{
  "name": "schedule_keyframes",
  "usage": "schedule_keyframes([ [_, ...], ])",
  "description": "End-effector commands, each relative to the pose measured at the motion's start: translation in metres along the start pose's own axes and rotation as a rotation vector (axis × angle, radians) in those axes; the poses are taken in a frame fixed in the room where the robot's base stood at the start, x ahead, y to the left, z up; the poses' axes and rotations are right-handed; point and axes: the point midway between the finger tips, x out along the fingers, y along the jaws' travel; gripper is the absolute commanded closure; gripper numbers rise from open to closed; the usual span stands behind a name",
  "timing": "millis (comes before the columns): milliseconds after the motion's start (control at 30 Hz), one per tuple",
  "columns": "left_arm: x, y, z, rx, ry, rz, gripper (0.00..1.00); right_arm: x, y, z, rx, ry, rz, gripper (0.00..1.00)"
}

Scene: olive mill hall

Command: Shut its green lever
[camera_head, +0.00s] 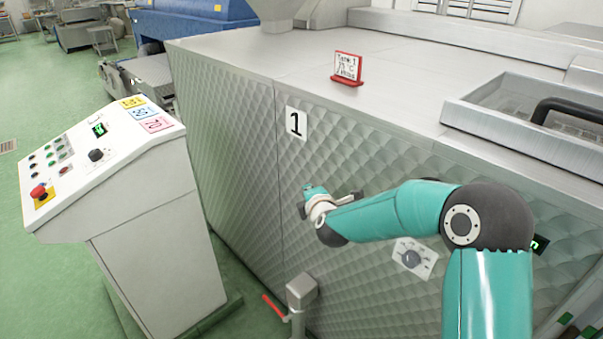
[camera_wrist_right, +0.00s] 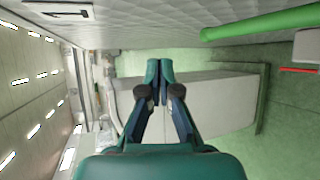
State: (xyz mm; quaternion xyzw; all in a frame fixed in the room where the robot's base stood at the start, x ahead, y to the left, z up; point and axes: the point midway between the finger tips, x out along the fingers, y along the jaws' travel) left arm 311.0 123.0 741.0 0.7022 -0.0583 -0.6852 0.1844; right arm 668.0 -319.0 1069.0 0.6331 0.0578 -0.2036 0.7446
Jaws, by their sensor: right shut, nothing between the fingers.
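The green lever (camera_wrist_right: 262,23) shows in the right wrist view as a bright green bar at the upper right, close along the quilted metal wall. I cannot make it out clearly in the head view, where my right arm covers part of the wall. My right gripper (camera_head: 308,191) is beside the quilted front of the machine (camera_head: 238,130), below the number 1 plate (camera_head: 296,123). In the right wrist view its fingers (camera_wrist_right: 160,72) come together at the tips, shut and empty, with the green bar off to their right. My left gripper is not in view.
A control console (camera_head: 150,225) stands at the left. A red lever (camera_head: 273,308) on a metal fitting (camera_head: 301,291) is low at the wall's foot. A dial (camera_head: 411,257) is on the wall below my arm. A small sign (camera_head: 347,66) stands on the machine top.

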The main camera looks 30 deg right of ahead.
Motion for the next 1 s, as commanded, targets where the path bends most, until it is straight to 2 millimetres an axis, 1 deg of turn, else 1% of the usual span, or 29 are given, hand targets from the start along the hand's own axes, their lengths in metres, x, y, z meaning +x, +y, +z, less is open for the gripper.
schedule_keyframes([
  [33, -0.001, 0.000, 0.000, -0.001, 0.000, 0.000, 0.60, -0.007, 0.011, -0.004, 0.001, 0.002, 0.003, 1.00],
  [100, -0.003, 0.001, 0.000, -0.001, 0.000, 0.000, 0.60, -0.015, 0.023, -0.007, 0.001, 0.001, 0.003, 1.00],
  [233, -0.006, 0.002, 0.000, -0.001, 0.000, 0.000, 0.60, -0.027, 0.040, -0.012, 0.001, 0.000, 0.001, 1.00],
  [333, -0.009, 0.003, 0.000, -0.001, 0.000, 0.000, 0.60, -0.033, 0.048, -0.015, 0.000, 0.000, -0.001, 1.00],
  [500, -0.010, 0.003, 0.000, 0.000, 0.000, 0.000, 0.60, -0.037, 0.053, -0.017, 0.000, -0.001, -0.002, 1.00],
  [1000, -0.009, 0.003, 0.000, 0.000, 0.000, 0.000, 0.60, -0.036, 0.052, -0.015, 0.001, -0.004, -0.004, 1.00],
])
